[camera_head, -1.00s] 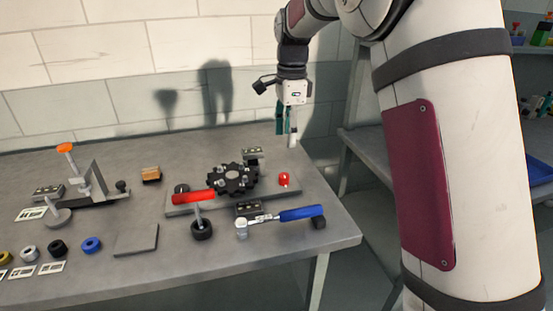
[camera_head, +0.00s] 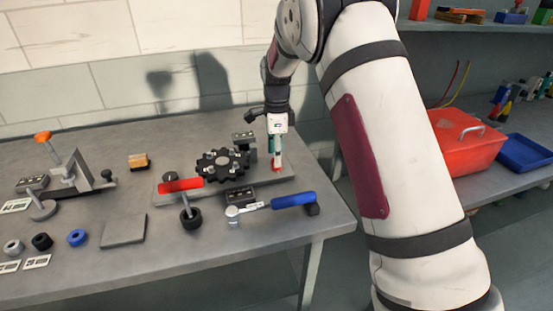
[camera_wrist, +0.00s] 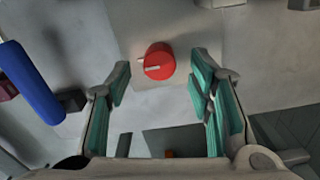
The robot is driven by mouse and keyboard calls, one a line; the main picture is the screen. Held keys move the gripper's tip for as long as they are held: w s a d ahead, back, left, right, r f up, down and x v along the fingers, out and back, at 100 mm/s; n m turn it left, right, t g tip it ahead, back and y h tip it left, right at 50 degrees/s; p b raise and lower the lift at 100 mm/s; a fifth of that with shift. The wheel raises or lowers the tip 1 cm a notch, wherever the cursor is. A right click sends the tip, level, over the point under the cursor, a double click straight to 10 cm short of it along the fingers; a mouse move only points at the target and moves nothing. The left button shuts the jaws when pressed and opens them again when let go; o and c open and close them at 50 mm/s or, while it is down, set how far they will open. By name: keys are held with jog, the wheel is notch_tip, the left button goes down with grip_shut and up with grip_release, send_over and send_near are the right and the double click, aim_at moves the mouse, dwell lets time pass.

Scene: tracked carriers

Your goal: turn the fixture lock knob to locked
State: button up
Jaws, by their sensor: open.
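The red lock knob (camera_wrist: 159,62) sits on the grey fixture plate (camera_wrist: 193,25) in the wrist view. It is round, with a pale pointer mark toward the left. My gripper (camera_wrist: 160,85) is open, its teal-padded fingers on either side of and a little short of the knob in that view. In the head view my gripper (camera_head: 276,158) points down right over the knob (camera_head: 277,168), which is mostly hidden by the fingers. Whether the fingers touch the knob cannot be told. The fixture plate (camera_head: 262,190) also carries a black toothed part (camera_head: 222,164).
A blue-handled tool (camera_head: 293,200) lies in front of the plate; it shows at left in the wrist view (camera_wrist: 30,82). A red-handled clamp (camera_head: 181,185) is to the left. A red toolbox (camera_head: 467,142) and blue tray (camera_head: 524,151) stand on a bench at right.

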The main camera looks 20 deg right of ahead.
jog(key=shift+f, duration=1.3)
jog(key=shift+c, duration=0.6)
grip_shut()
